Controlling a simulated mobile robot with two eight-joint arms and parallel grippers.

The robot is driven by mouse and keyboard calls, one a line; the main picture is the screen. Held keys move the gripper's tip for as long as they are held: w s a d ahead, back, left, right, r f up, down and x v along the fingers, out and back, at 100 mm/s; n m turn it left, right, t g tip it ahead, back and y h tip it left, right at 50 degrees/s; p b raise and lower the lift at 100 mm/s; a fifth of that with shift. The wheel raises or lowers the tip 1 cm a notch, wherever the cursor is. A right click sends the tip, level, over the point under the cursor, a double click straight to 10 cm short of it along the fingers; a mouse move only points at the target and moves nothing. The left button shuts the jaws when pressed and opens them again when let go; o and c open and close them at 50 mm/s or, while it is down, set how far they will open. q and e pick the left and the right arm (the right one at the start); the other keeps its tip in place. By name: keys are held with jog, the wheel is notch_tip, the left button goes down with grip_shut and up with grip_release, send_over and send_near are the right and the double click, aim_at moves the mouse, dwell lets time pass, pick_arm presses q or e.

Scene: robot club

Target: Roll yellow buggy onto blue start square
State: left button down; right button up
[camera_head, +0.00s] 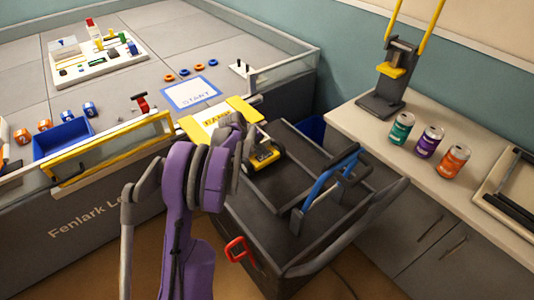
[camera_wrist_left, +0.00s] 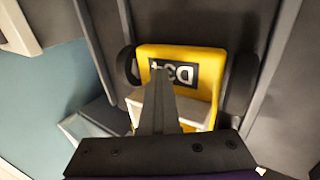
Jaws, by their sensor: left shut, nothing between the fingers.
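The yellow buggy (camera_head: 265,158) with dark wheels sits on the dark cart (camera_head: 262,200), just below the yellow-edged ramp (camera_head: 240,108). The start square (camera_head: 192,92), white with a blue border and the word START, lies on the grey raised field beyond the ramp. My left gripper (camera_head: 249,150) is at the buggy, its fingers shut with nothing between them. In the left wrist view the shut fingers (camera_wrist_left: 158,88) overlap the yellow buggy (camera_wrist_left: 205,62) and its dark label; whether they touch it I cannot tell. My right gripper is not in view.
A yellow rail (camera_head: 110,153) and a clear panel (camera_head: 280,60) edge the field. Orange and blue rings (camera_head: 184,73) lie beyond the square. A blue bin (camera_head: 62,139) stands left. The cart carries a blue handle (camera_head: 322,180). Cans (camera_head: 430,140) stand on the right counter.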

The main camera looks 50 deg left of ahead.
pick_arm(q)
jog(key=shift+a+f, duration=0.2)
jog(key=shift+f, duration=0.05)
jog(key=shift+w+a+p, duration=0.15)
jog(key=shift+w+a, duration=0.05)
jog(key=shift+a, duration=2.05)
jog(key=shift+w+a+p, duration=0.15)
jog(key=shift+a, duration=2.1)
jog(key=shift+w+a+p, duration=0.2)
jog(key=shift+a+p, duration=0.05)
jog(key=shift+a, duration=1.8)
jog(key=shift+w+a+p, duration=0.15)
jog(key=shift+a+p, duration=0.1)
jog(key=shift+a, duration=1.75)
jog(key=shift+w+d+r+p, duration=0.1)
jog(key=shift+d+r+p, duration=0.25)
jog(key=shift+r, duration=0.25)
jog(key=shift+d+r, duration=0.3)
jog(key=shift+r, duration=0.15)
jog(key=shift+r+p, duration=2.85)
jog(key=shift+r, duration=1.7)
jog(key=shift+f, duration=0.1)
